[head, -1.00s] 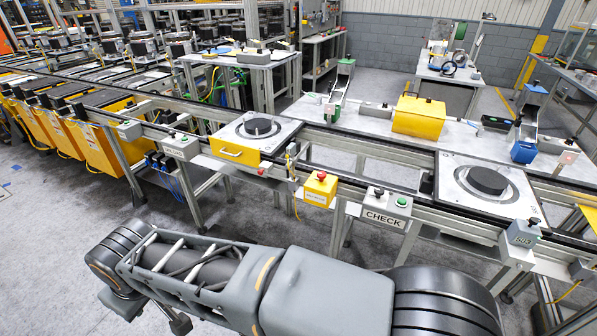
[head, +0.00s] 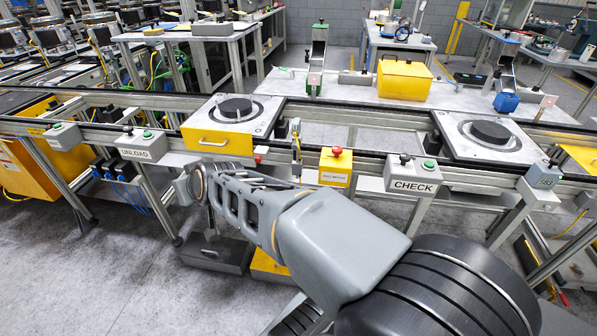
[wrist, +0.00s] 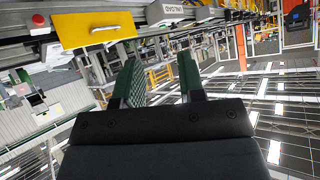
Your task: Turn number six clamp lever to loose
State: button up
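No lever marked six can be made out in either view. My gripper (wrist: 160,80) shows in the wrist view as two green-padded fingers standing apart, with nothing between them. In the head view my arm reaches left in front of the conveyor line, and the gripper cannot be made out there. The wrist view is tilted and shows a yellow panel with a handle (wrist: 92,28) and the UNLOAD box (wrist: 172,11) beyond the fingers. These also show in the head view as a yellow drawer front (head: 219,139) and an UNLOAD box (head: 143,148).
Two pallets with black discs sit on the line, one at centre-left (head: 262,112) and one at right (head: 450,148). A red-button yellow box (head: 336,166) and a CHECK box (head: 414,179) line the front rail. Grey floor is open at lower left.

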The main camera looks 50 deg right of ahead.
jog(key=w+d+f+m+t+h+b, duration=0.3)
jog(key=w+d+f+h+b, duration=0.25)
jog(key=d, duration=0.35)
jog(key=m+g+h+b, duration=0.8)
jog(key=m+h+b, duration=0.1)
jog(key=h+b, duration=0.15)
send_near(295, 155)
jog(key=shift+h, duration=0.3)
jog(key=shift+w+f+b+x, duration=0.15)
jog(key=shift+b+x, duration=0.15)
jog(key=shift+x, duration=1.45)
jog(key=shift+f+b+x, duration=0.2)
jog(key=shift+b+x, duration=0.05)
jog(key=shift+x, duration=1.5)
jog(key=shift+w+f+b+x, duration=0.15)
jog(key=shift+b+x, duration=0.15)
jog(key=shift+x, duration=1.45)
jog(key=shift+s+a, duration=0.1)
grip_shut()
